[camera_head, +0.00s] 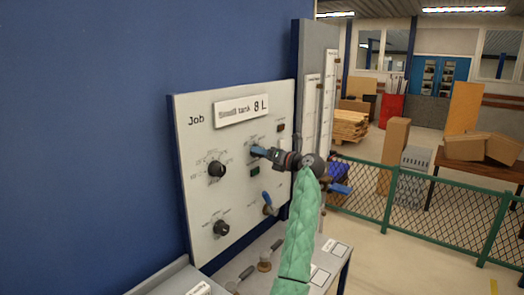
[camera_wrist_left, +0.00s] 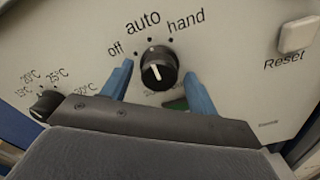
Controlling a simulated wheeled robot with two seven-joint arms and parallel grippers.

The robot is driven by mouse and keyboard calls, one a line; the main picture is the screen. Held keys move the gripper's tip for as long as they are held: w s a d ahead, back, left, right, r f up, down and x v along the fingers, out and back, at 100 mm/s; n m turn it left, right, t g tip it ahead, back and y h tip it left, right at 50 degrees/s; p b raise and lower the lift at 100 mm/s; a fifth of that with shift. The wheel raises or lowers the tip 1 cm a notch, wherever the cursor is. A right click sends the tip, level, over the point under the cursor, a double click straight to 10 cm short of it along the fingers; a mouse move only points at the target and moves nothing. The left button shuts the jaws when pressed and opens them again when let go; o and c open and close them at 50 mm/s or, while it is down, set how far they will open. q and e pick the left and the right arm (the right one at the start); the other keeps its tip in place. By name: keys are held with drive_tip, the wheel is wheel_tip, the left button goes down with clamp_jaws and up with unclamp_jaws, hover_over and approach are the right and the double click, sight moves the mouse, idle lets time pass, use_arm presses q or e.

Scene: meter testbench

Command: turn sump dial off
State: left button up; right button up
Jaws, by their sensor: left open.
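The dial (camera_wrist_left: 158,68) is a round black knob with a white mark, set on the pale panel under the words off, auto and hand. The word sump is not readable in either view. My left gripper (camera_wrist_left: 158,82) is open, with one blue finger on each side of the knob; I cannot tell whether they touch it. In the head view my left gripper (camera_head: 258,152) is at the panel (camera_head: 203,150) and hides the dial. My right gripper is not in view.
Two other black knobs, an upper one (camera_head: 217,169) and a lower one (camera_head: 221,228), sit on the panel's left. A blue-handled lever (camera_head: 267,198) is below my gripper. A Reset button (camera_wrist_left: 298,35) is to the dial's right. A green fence (camera_head: 390,205) stands at right.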

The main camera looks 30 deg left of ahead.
use_arm(q)
drive_tip(key=shift+a, duration=0.5)
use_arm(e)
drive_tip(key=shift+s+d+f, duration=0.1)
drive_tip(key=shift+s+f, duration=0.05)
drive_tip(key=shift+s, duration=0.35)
use_arm(q)
drive_tip(key=c, duration=0.9)
drive_tip(key=shift+c, duration=0.4)
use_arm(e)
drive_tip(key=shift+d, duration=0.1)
